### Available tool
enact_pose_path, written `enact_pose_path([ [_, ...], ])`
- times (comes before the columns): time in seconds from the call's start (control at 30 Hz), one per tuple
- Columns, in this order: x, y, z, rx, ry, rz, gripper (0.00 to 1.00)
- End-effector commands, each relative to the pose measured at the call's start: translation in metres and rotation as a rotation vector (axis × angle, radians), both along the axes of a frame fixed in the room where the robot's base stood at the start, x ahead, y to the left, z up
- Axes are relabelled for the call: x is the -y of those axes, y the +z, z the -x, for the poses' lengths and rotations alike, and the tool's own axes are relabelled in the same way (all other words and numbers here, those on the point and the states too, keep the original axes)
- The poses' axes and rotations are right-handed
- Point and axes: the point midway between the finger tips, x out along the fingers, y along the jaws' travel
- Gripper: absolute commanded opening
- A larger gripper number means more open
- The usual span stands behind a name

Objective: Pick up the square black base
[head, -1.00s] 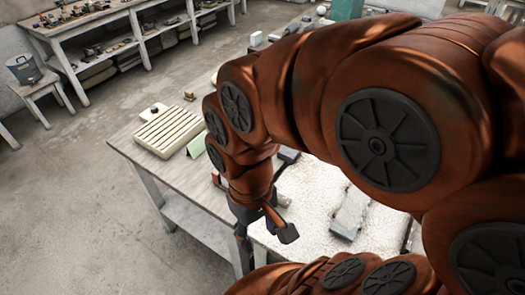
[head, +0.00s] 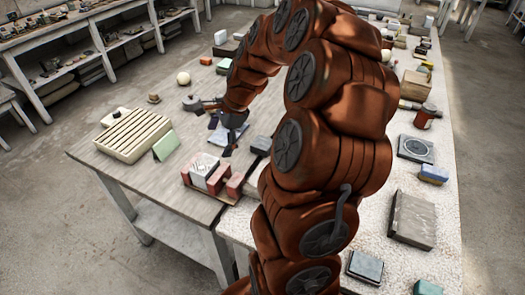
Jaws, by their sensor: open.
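A dark, square, flat base (head: 415,149) with a paler round disc on top lies on the speckled white part of the table, at the right in the head view. It is the likeliest match for the square black base, though I cannot be sure. My gripper (head: 210,127) is on the other side of my arm, over the table's left-middle. Its dark fingers are spread apart and appear empty. It is well away from the base. A pale blue sheet-like thing (head: 223,137) shows just below the gripper.
A ribbed cream box (head: 132,134) and a green card (head: 165,145) stand at the left. Red blocks (head: 236,186) flank a white block near the front edge. A white sphere (head: 183,78) lies behind. A grey slab (head: 412,220) and blue-topped box (head: 365,267) are at the right.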

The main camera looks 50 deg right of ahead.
Motion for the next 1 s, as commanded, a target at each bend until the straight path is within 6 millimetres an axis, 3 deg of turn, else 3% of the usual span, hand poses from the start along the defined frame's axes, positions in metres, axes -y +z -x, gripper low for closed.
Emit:
enact_pose_path([
  [0.03,0.027,-0.017,-0.004,-0.005,-0.115,-0.032,1.0],
  [0.2,0.113,-0.055,-0.006,-0.015,-0.497,-0.13,1.0],
  [0.3,0.155,-0.073,0.001,-0.018,-0.68,-0.176,1.0],
  [0.4,0.185,-0.088,0.01,-0.023,-0.81,-0.213,1.0],
  [0.6,0.21,-0.101,0.017,-0.025,-0.925,-0.243,1.0],
  [1.0,0.206,-0.124,0.003,-0.025,-0.926,-0.246,1.0],
])
